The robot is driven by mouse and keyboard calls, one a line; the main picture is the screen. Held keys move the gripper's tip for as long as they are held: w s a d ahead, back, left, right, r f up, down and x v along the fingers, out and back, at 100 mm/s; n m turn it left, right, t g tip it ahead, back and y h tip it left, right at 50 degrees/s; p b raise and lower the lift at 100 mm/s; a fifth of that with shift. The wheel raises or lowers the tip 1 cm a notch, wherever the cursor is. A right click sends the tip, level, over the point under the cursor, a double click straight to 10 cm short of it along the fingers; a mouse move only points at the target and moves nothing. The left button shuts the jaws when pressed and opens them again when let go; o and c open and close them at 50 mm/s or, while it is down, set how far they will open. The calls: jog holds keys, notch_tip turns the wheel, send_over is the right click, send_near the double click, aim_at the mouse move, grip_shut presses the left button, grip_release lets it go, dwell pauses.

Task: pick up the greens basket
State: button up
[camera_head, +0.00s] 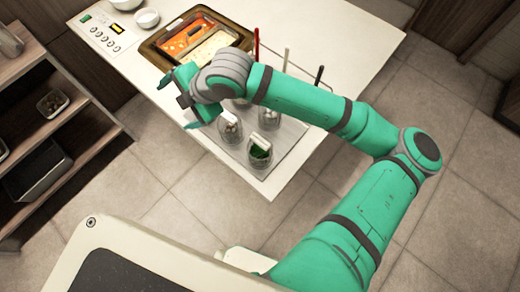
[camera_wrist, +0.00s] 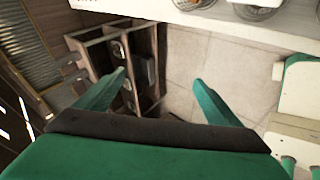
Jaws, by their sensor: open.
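The greens basket (camera_head: 260,154) is a wire basket with green contents and a pale grip, on the grey mat near the front corner of the white counter in the head view. Similar baskets with pale contents, one of them (camera_head: 230,130), stand beside it. My gripper (camera_head: 178,102) is left of the baskets, past the counter's edge, apart from the greens basket. In the wrist view my gripper (camera_wrist: 159,78) is open, with nothing between its fingers. Parts of baskets (camera_wrist: 258,9) show at the top edge there; I cannot tell which one holds greens.
A sauce well (camera_head: 202,48) with orange and pale sauces sits at the back of the counter (camera_head: 300,190). White bowls (camera_head: 146,18) stand at the back left. Upright handles rise behind the baskets. A wooden shelf (camera_head: 85,105) is at left; open tiled floor lies between.

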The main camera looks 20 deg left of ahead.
jog(key=w+d+f+h, duration=0.1)
jog(key=d+f+h, duration=0.2)
jog(key=d, duration=0.3)
jog(key=w+d+f+h, duration=0.2)
jog(key=d+f, duration=0.1)
jog(key=d, duration=0.3)
jog(key=h, duration=0.4)
send_over(262, 140)
jog(key=shift+a+f+n, duration=0.2)
jog(key=shift+f+n, duration=0.2)
jog(key=shift+f, duration=0.15)
jog(key=f, duration=0.4)
jog(key=shift+d+f, duration=0.2)
jog(key=shift+f, duration=0.05)
jog(key=shift+s+a+f, duration=0.1)
jog(key=shift+a+f, duration=0.05)
jog(key=shift+f, duration=1.4)
jog(key=shift+s+a+f, duration=0.1)
jog(key=shift+f, duration=1.4)
jog(key=shift+w, duration=0.15)
jog(key=c, duration=1.3)
